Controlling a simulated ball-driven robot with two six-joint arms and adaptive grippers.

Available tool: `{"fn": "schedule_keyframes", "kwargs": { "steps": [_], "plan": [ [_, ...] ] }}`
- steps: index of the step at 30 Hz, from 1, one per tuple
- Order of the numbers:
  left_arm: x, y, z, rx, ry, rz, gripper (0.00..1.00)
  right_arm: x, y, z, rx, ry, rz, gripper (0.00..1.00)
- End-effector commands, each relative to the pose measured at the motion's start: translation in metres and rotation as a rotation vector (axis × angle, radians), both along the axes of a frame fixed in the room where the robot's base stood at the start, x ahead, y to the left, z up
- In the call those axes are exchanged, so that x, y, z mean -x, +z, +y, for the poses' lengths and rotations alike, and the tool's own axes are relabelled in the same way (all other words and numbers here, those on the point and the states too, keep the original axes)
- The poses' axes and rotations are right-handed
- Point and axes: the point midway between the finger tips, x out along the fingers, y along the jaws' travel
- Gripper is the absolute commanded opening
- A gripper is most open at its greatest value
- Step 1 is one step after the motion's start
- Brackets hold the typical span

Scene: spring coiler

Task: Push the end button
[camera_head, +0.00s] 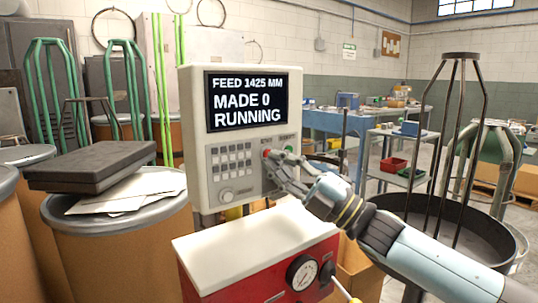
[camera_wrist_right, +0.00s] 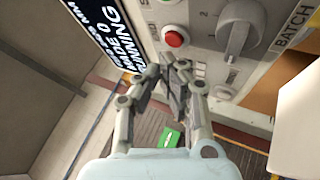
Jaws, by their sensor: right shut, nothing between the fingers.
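The control panel (camera_head: 240,180) is a pale box with a dark screen (camera_head: 247,101) reading "FEED 1425 MM", "MADE 0", "RUNNING". A round red button (camera_head: 266,153) is on its right part; it also shows in the right wrist view (camera_wrist_right: 176,37). Its label is too small to read. My right gripper (camera_head: 275,163) is shut and empty, with its fingertips close to the red button. In the right wrist view the fingertips (camera_wrist_right: 172,68) are just below the button; I cannot tell whether they touch the panel. My left gripper is not in view.
A grey rotary knob (camera_wrist_right: 239,32) and small pale buttons sit beside the red button. A keypad (camera_head: 231,159) is left of it. A red cabinet with a white top (camera_head: 255,243) and a gauge (camera_head: 302,272) stands below. Drums stand left, a wire stand (camera_head: 453,135) right.

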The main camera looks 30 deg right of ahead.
Motion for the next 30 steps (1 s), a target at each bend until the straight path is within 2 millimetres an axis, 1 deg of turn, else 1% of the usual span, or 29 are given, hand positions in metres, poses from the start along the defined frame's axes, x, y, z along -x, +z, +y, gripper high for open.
{"fn": "schedule_keyframes", "kwargs": {
  "steps": [11, 30],
  "plan": [
    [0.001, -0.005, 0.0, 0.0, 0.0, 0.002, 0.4, -0.008, 0.0, 0.001, 0.0, 0.0, -0.001, 0.0],
    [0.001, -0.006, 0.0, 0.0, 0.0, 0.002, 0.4, -0.012, 0.0, 0.001, 0.001, 0.0, 0.0, 0.0]
  ]
}}
